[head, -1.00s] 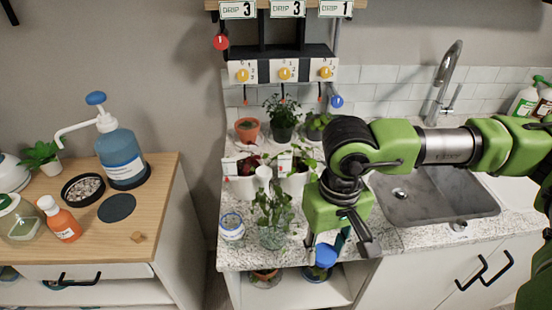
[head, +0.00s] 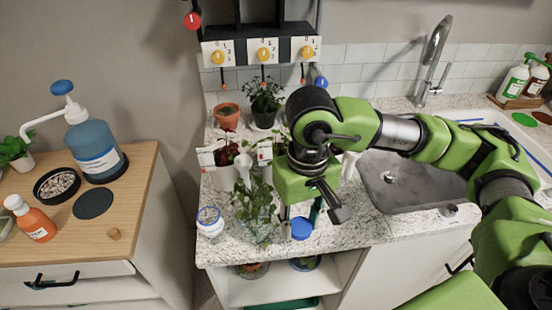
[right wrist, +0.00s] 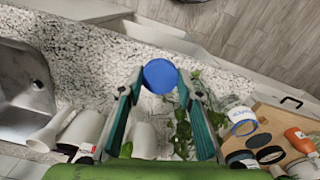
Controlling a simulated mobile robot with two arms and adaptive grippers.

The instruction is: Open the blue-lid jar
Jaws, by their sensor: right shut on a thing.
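The round blue lid (head: 301,229) is held between the fingertips of my right gripper (right wrist: 160,82). It also shows in the right wrist view (right wrist: 160,75), with speckled counter behind it and no jar visible under it. A clear jar with a white and blue label (head: 210,223) stands on the counter's front left; it shows at the right of the right wrist view (right wrist: 240,117). It stands apart from the lid, and no separate lid is clear on it. My left gripper is not in view.
A leafy plant in a glass vessel (head: 256,226) stands between jar and gripper. Potted plants fill the counter behind. The sink (head: 412,180) lies right. The wooden cabinet (head: 150,200) at left carries an orange bottle (head: 36,222) and pump bottle (head: 94,150).

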